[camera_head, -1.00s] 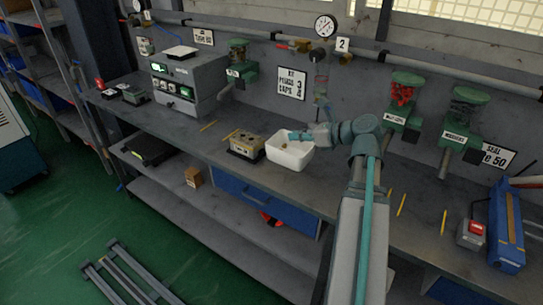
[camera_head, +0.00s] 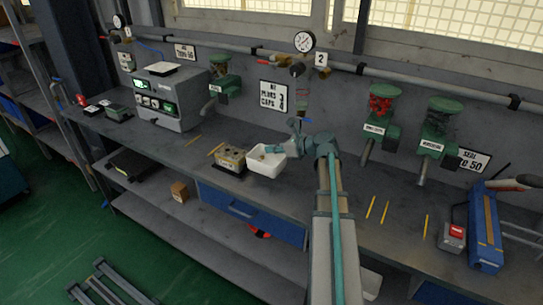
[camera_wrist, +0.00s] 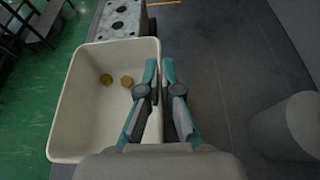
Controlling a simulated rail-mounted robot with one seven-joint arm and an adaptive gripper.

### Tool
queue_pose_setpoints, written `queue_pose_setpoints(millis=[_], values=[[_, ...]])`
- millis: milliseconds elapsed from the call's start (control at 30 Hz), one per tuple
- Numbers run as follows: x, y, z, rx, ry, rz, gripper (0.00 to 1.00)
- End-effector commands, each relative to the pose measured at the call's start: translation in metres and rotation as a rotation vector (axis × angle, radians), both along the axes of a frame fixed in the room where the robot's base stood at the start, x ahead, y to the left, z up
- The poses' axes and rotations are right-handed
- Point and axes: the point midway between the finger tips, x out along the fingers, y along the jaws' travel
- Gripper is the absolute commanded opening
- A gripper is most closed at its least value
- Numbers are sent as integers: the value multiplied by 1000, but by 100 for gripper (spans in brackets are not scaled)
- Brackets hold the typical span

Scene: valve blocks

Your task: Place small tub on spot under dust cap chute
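The small tub (camera_head: 266,166) is a white open box on the bench, beside a beige valve block. In the wrist view the tub (camera_wrist: 85,125) holds two small brass-coloured pieces. My gripper (camera_wrist: 160,72) straddles the tub's right wall, one finger inside and one outside, and looks closed on it. My gripper (camera_head: 277,149) also shows at the tub's rim in the head view. I cannot tell whether the tub is lifted. A green chute with red contents (camera_head: 380,108), likely the dust cap chute, is on the wall to the right; its label is hard to read. Yellow marks (camera_head: 371,207) lie on the bench below it.
The valve block (camera_head: 231,158) is close on the tub's left. Another green chute (camera_head: 438,130) hangs further right, and one (camera_head: 222,82) hangs left. A red-button box (camera_head: 453,236) and blue device (camera_head: 485,230) stand at the right. The bench between tub and marks looks mostly clear.

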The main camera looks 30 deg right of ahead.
Motion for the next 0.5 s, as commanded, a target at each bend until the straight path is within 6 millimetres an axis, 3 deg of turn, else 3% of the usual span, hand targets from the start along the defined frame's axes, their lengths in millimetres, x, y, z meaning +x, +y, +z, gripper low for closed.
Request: queue_pose_setpoints(millis=[100,300,500], values=[[8,-3,-9,1,2,2,0],[6,-2,-31,1,3,0,0],[6,-2,-38,0,0,0,0]])
